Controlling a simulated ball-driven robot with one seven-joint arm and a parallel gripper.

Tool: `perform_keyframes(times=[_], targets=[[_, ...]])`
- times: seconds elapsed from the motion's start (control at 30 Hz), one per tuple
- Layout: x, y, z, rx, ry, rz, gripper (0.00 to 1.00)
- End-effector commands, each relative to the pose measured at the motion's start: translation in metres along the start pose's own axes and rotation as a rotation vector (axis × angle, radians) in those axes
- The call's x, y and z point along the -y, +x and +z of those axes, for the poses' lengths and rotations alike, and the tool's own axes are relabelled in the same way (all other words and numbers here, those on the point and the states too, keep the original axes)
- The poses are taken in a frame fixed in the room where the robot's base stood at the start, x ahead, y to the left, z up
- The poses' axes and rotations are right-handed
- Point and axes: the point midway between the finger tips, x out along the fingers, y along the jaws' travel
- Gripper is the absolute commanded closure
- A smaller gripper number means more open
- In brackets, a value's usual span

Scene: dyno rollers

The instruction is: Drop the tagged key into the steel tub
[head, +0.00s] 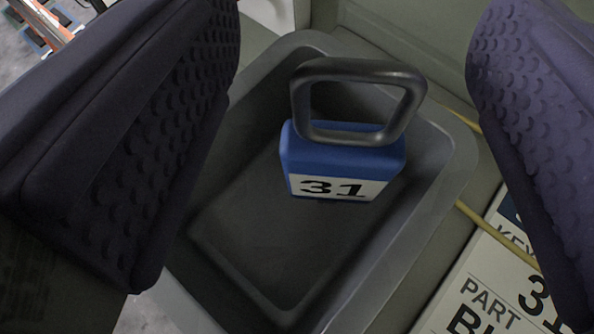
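The tagged key (345,160) is a blue block with a white label reading 31 and a dark grey loop handle on top. It appears within the rim of the grey tub (240,215), toward its far right part. I cannot tell whether it rests on the tub's floor or is still above it. My gripper (350,225) is open, with one purple, dimpled finger at the left and the other at the right. Clear gaps show between both fingers and the key. The fingers hide parts of the tub's surroundings.
A printed sign (495,290) reading PART and 31 lies right of the tub, partly behind my right finger. A greenish-grey panel (415,45) stands behind the tub. Orange and blue items (45,25) show at top left.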

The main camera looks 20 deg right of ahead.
Motion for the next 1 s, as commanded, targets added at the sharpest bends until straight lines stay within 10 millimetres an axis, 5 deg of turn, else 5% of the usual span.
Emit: perform_keyframes(times=[0.37, 0.7, 1.0], targets=[[0.000, -0.005, -0.001, 0.001, 0.000, -0.001, 0.22], [0.001, -0.065, -0.002, 0.001, 0.001, -0.002, 0.22], [0.000, -0.078, 0.000, 0.000, 0.000, 0.001, 0.22]])
